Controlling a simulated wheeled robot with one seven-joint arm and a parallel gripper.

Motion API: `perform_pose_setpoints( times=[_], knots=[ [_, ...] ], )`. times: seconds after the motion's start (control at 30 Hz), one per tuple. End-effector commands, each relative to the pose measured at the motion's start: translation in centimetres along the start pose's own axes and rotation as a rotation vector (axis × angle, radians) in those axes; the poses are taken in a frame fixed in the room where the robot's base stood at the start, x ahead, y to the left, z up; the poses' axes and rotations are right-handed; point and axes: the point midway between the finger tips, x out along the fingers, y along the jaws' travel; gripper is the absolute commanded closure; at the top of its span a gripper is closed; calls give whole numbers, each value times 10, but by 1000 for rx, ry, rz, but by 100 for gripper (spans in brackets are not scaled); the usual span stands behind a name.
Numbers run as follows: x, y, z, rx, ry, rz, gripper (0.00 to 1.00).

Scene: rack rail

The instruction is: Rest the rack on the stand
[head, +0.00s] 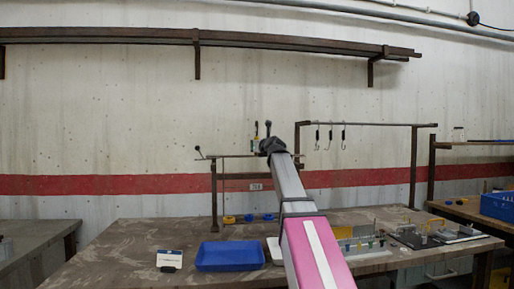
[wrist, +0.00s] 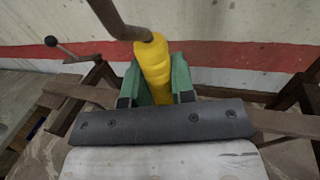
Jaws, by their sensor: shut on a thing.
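My gripper (wrist: 160,82) has its green fingers shut around a yellow sleeve (wrist: 153,62) on a bent rusty rod. The rod leaves the top of the wrist view, so I cannot tell what it joins. In the head view my gripper (head: 270,146) hides the held part. A thin rail (head: 375,125) with several dark hooks, which looks like the rack, runs level to the right of it. A brown stand (head: 214,200) rises left of my gripper, with a crossbar and a ball-ended lever (head: 198,149). The lever's knob (wrist: 51,41) shows left of the sleeve in the wrist view.
A blue tray (head: 230,256) and a small white card (head: 169,259) sit on the bench's front left. Small fittings (head: 362,244) and dark plates (head: 415,241) lie to the right. A blue crate (head: 497,206) stands at far right. A wall shelf (head: 150,36) hangs above.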

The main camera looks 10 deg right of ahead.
Motion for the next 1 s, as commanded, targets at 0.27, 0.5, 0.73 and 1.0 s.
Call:
perform_pose_setpoints(
  times=[0.27, 0.5, 0.73, 1.0],
  knots=[
    [12, -3, 2, 0, -2, -1, 100],
    [20, -6, 2, 0, -3, -1, 100],
    [21, -6, -6, 0, -2, -1, 100],
    [21, -6, -17, 1, -2, 0, 100]
  ],
)
